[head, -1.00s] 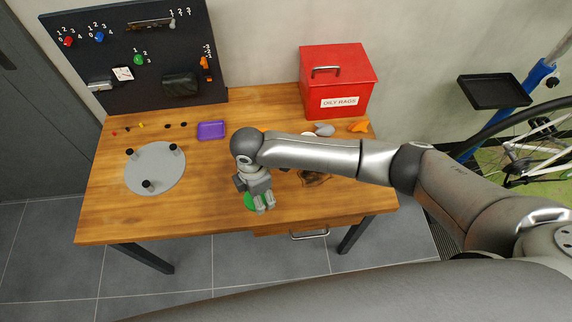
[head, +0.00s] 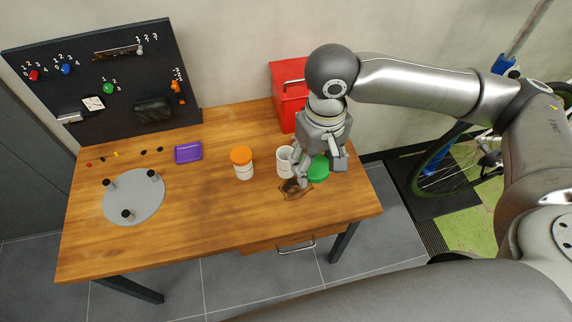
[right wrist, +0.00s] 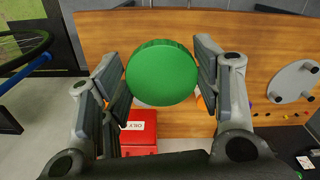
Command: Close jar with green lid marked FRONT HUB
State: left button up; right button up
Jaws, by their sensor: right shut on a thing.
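My right gripper (head: 318,170) is shut on a round green lid (head: 318,169). In the right wrist view the lid (right wrist: 162,73) sits flat between the fingers. The lid appears raised above the table, just right of an open white jar (head: 285,163). The jar stands upright with no lid on it, and the gripper's fingers partly overlap it in the head view. No FRONT HUB marking is readable. My left gripper is in neither current view.
A white jar with an orange lid (head: 242,161) stands left of the open jar. A dark brown patch (head: 295,190) lies in front. The red box (head: 289,97) is behind the gripper. A purple tray (head: 188,152) and grey disc (head: 134,197) are on the left. The front middle is clear.

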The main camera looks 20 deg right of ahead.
aim_at(284, 170)
jog(key=l+u, duration=0.15)
jog(key=l, duration=0.4)
jog(key=k+l+u, duration=0.15)
jog(key=l, duration=0.4)
jog(key=l+u, duration=0.15)
jog(key=l, duration=0.35)
